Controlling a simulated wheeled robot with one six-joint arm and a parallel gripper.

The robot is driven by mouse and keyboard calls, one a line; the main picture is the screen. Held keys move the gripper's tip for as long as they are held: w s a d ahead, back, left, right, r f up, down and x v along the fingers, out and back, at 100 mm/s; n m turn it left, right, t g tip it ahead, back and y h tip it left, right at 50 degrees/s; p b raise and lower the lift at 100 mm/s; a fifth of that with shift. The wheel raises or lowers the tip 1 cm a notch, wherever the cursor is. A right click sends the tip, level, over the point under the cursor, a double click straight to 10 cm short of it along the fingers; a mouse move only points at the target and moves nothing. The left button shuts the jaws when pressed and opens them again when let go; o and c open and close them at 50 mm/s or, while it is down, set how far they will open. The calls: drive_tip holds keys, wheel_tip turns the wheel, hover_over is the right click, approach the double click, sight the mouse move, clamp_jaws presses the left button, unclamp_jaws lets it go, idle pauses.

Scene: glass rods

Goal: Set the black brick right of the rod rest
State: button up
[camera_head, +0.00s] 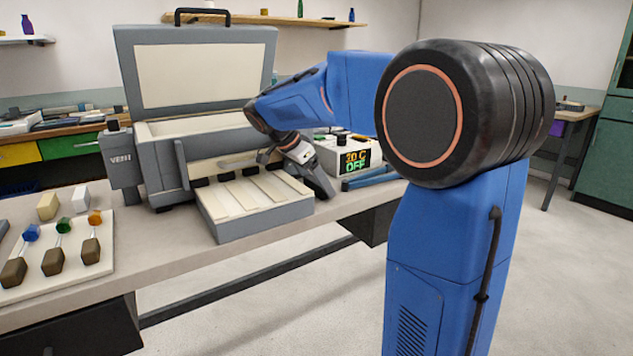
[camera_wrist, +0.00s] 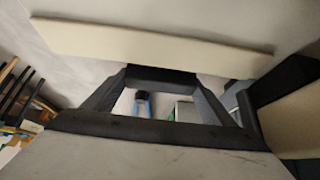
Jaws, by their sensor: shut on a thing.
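My gripper (camera_head: 316,178) is over the right end of the low front shelf (camera_head: 262,222) of the grey box oven. In the wrist view its dark fingers (camera_wrist: 162,76) close in from both sides on a small black piece, which looks like the black brick (camera_wrist: 160,74). In the head view I cannot make out the held brick. A long pale bar (camera_wrist: 150,40) lies just beyond the fingertips; I cannot tell whether it is the rod rest. The shelf carries pale slats (camera_head: 245,195) with several dark blocks (camera_head: 225,177) along their back edge.
The oven's lid (camera_head: 195,75) stands open. A white controller (camera_head: 335,150) with a lit display is behind my gripper. At left, a pale tray (camera_head: 100,222) holds three rods with brown handles and coloured heads. A black block (camera_wrist: 285,78) is close at right in the wrist view.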

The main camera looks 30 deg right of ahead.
drive_tip(key=o, duration=1.1)
drive_tip(key=shift+o, duration=0.2)
drive_tip(key=v, duration=1.2)
drive_tip(key=shift+r, duration=0.15)
